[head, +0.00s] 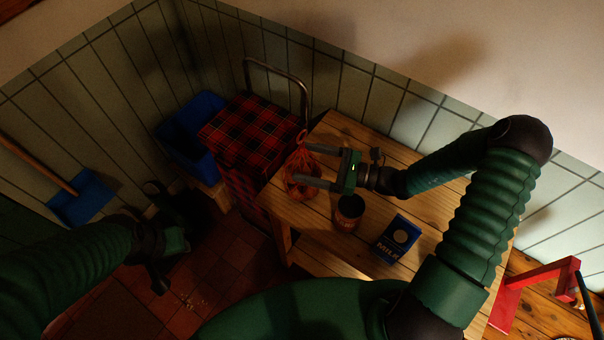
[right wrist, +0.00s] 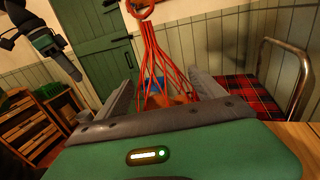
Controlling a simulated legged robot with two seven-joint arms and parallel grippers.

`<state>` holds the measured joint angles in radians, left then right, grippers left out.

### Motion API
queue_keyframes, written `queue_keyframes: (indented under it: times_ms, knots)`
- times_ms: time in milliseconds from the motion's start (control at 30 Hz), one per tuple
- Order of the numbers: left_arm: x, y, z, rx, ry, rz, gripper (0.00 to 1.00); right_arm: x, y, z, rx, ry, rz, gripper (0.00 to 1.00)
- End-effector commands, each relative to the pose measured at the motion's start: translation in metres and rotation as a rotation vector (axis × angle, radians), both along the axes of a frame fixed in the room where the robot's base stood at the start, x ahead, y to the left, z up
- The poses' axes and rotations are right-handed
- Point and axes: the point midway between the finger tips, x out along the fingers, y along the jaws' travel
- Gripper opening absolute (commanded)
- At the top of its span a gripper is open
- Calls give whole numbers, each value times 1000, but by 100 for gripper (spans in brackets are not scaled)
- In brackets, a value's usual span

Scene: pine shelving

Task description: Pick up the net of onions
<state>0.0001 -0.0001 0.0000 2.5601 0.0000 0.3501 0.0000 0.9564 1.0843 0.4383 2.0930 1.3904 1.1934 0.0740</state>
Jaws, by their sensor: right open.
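The net of onions (head: 299,188) is orange-red and rests at the left end of the wooden table, its neck and loop standing upward. My right gripper (head: 308,166) is open, with its two fingers reaching left on either side of the net. In the right wrist view, the net's gathered strands (right wrist: 158,55) rise between the spread fingers to a loop at the top edge. The onions are mostly hidden behind the gripper body there. My left gripper (head: 165,262) is low over the dark floor, away from the table; its jaws are too dark to read.
A dark can (head: 348,213) and a blue milk carton (head: 399,239) stand on the table (head: 385,150) close to my right gripper. A tartan trolley bag (head: 247,130) with a metal handle and a blue crate (head: 186,142) are left of the table. A red stand (head: 530,285) is at lower right.

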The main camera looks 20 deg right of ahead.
Motion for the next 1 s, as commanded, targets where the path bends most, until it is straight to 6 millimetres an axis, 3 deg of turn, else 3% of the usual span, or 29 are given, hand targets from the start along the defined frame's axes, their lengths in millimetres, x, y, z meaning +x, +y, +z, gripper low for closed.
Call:
queue_keyframes:
  times_ms: [100,333,900,1000]
  knots:
    - [0,0,5,0,0,0,36,9,13,1,0,0,0,78]
    - [0,0,4,0,0,0,36,11,16,1,-2,-1,-2,78]
    - [0,0,4,0,0,0,36,11,14,0,-2,-1,-3,4]
    - [0,0,4,0,0,0,36,11,14,0,-3,-1,-3,0]
